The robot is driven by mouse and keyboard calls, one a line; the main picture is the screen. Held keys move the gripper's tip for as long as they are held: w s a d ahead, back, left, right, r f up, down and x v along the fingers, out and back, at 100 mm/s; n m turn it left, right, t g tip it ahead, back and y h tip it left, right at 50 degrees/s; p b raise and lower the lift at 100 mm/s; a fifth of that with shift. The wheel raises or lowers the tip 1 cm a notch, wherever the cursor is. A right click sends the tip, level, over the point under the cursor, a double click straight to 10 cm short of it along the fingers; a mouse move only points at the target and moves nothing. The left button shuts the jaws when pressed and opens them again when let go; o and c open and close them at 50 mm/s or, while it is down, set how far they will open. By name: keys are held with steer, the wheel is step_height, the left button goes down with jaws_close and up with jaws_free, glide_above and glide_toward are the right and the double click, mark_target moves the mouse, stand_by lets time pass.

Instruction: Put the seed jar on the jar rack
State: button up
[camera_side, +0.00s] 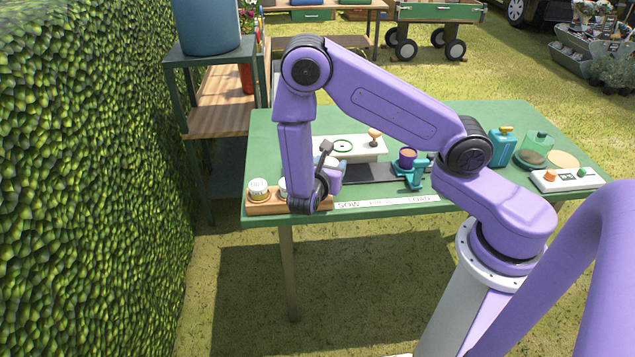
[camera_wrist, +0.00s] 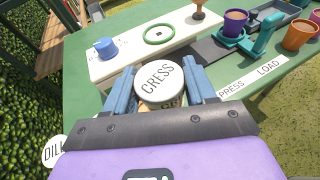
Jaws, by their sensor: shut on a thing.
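The seed jar (camera_wrist: 160,85) has a white lid marked CRESS and sits between the two blue fingers of my gripper (camera_wrist: 163,90) in the wrist view. My gripper is shut on it, and the lid faces the camera. In the side view my gripper (camera_side: 333,170) is low over the table, behind my wrist, near the right end of the wooden jar rack (camera_side: 264,209). A white-lidded jar (camera_side: 258,188) stands at the rack's left end, with another (camera_side: 283,187) partly hidden by my arm. A lid marked DILL (camera_wrist: 55,150) shows at lower left in the wrist view. The held jar's underside is hidden.
A teal stand (camera_side: 411,177) holds a purple pot (camera_side: 407,158). Bottles and a control box (camera_side: 565,180) stand at right.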

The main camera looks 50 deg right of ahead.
steer(key=w+f, duration=0.1)
steer(key=f, duration=0.1)
steer(key=w+f, duration=0.2)
steer(key=shift+w+d, duration=0.15)
steer(key=shift+w, duration=0.05)
steer(key=shift+w+f, duration=0.15)
steer(key=shift+f, duration=1.65)
steer(key=shift+f, duration=0.1)
steer(key=o, duration=0.8)
steer(key=shift+c, duration=0.2)
